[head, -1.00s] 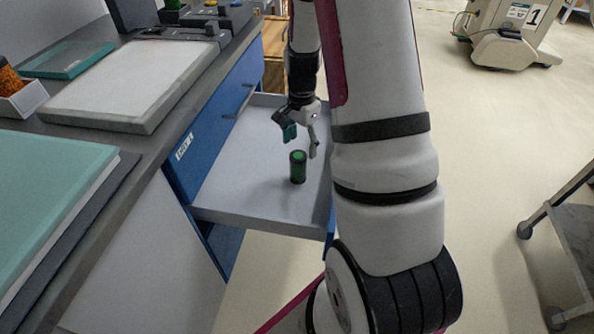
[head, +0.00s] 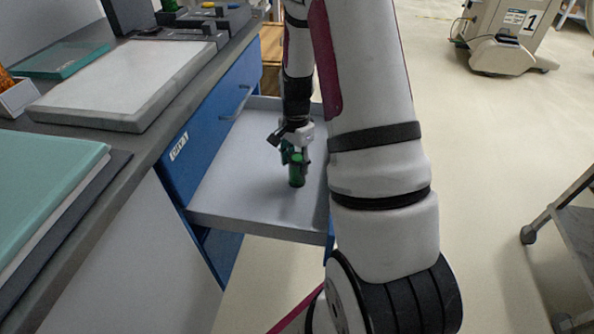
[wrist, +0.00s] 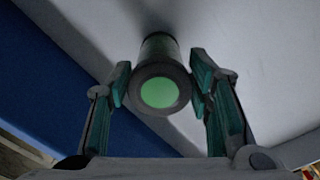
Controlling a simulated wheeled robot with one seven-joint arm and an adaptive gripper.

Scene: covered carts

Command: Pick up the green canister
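The green canister (head: 297,174) is a small dark green cylinder standing upright in the pulled-out drawer (head: 240,208). In the wrist view I look down on its bright green round top (wrist: 158,93) with a dark rim. My gripper (head: 296,158) is down over it from above. In the wrist view the teal-padded fingers of my gripper (wrist: 161,82) lie one on each side of the canister, close against its sides. No lift off the drawer floor shows.
The drawer belongs to a blue cabinet (head: 222,110) under a grey counter. A white board (head: 125,80) and a teal-covered stack (head: 45,180) lie on the counter. A wheeled cart (head: 570,230) stands at right. The rest of the drawer looks empty.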

